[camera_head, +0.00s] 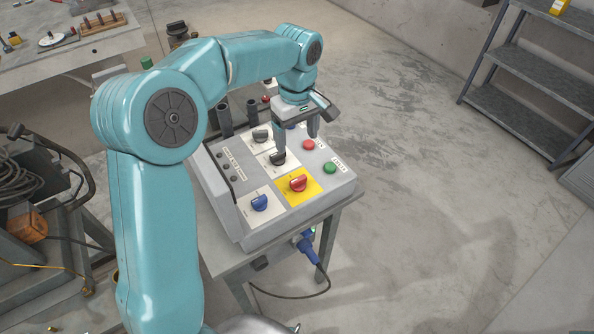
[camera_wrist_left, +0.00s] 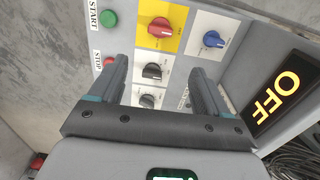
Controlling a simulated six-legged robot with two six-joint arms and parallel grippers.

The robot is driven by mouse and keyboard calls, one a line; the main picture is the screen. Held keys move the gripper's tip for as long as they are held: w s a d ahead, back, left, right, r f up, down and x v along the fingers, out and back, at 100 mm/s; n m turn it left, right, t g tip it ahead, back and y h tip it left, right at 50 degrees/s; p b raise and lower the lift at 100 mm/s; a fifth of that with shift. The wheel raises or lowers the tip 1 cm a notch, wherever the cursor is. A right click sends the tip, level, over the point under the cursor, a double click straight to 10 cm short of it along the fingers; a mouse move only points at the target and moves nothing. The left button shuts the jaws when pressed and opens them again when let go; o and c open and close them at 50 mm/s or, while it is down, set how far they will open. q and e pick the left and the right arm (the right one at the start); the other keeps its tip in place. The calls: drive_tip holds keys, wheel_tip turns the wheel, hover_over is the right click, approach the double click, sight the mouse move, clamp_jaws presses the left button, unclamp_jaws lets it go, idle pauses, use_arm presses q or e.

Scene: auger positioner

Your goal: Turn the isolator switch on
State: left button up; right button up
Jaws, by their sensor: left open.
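A red rotary knob on a yellow plate, which looks like the isolator switch (camera_head: 298,183), sits on the sloping face of a grey control box (camera_head: 244,232). It also shows in the wrist view (camera_wrist_left: 160,27), beyond my fingertips. My left gripper (camera_head: 297,146) is open and empty over the panel, pointing down. In the wrist view its fingers (camera_wrist_left: 157,70) stand on either side of a black knob (camera_wrist_left: 152,72), with the red knob farther up. Contact with the panel cannot be told. A lit display (camera_wrist_left: 277,92) reads OFF. My right gripper is not in view.
A blue knob (camera_head: 259,203) is beside the yellow plate; another black knob (camera_head: 261,136) is farther back. A red STOP button (camera_head: 309,145) and green START button (camera_head: 329,168) lie to the right. A blue plug (camera_head: 308,249) with cable hangs below the box.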

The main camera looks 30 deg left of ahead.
sight(299, 179)
use_arm(q)
drive_tip(key=f, duration=0.4)
drive_tip(key=f+p, duration=0.1)
drive_tip(key=f, duration=0.4)
drive_tip(key=d+f, duration=0.1)
drive_tip(key=f, duration=0.3)
drive_tip(key=shift+f, duration=0.35)
drive_tip(key=shift+s+a+f+p, duration=0.15)
drive_tip(key=shift+s+f+p, duration=0.05)
drive_tip(key=shift+f+p, duration=0.1)
drive_tip(key=shift+w+f, duration=0.1)
drive_tip(key=c, duration=1)
